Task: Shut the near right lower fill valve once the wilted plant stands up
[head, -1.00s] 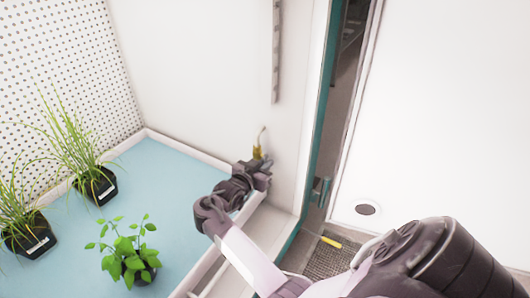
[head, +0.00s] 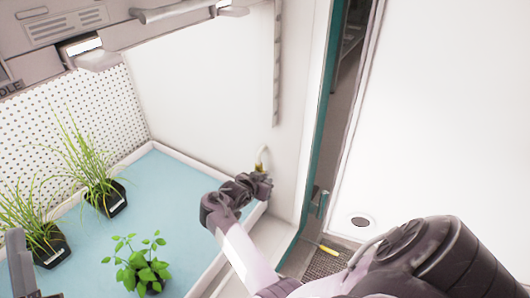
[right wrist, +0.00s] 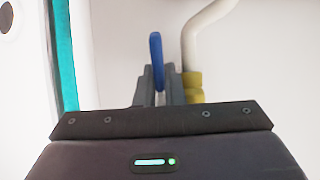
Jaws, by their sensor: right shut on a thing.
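My right gripper (head: 264,184) is at the chamber's right wall, above the tray's right corner. In the right wrist view its fingers (right wrist: 160,88) are shut on the blue valve lever (right wrist: 156,52), which points up. The brass valve body (right wrist: 191,84) and its pale hose (right wrist: 195,40) show beside it. In the head view the valve fitting (head: 258,168) is partly hidden by the gripper. A leafy plant (head: 140,265) stands upright with spread leaves at the tray's front. A grey part at the lower left edge may be my left gripper (head: 18,262); its jaws cannot be made out.
Two grassy plants (head: 95,165) (head: 35,215) in black pots stand at the left of the blue tray (head: 185,185). A green-edged door (head: 318,130) is right of the valve. A yellow object (head: 327,249) lies by a floor grate (head: 322,266).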

